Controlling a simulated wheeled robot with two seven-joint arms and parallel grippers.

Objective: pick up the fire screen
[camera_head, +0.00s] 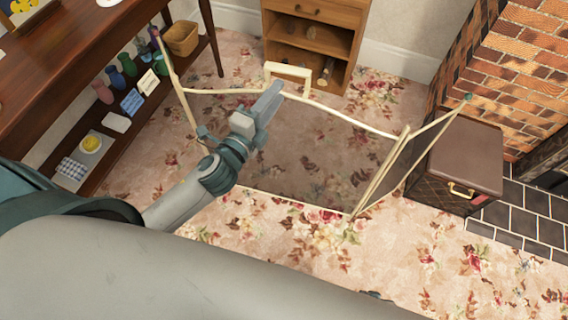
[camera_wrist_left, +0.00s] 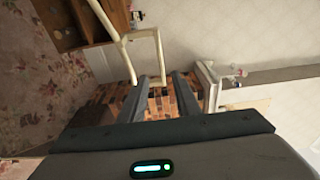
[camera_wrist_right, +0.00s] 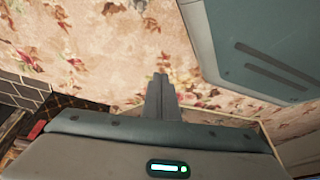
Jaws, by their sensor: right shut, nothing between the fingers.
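The fire screen (camera_head: 300,140) stands on the floral carpet, with a dark mesh middle panel, cream frame and folded side wings. Its handle (camera_head: 290,70) rises from the middle of the top rail. My left gripper (camera_head: 272,94) is at the top rail, just below and left of the handle. In the left wrist view, its two fingers (camera_wrist_left: 160,78) are apart, and one post of the handle (camera_wrist_left: 160,58) runs down toward the gap between them. I cannot tell whether they touch it. My right gripper (camera_wrist_right: 161,78) is shut and empty above the carpet, seen only in the right wrist view.
A dark box with a gold handle (camera_head: 456,165) stands right of the screen, beside the brick fireplace (camera_head: 525,75). A wooden cabinet (camera_head: 310,30) stands behind. A shelved table (camera_head: 60,75) with small items is on the left. Carpet in front is clear.

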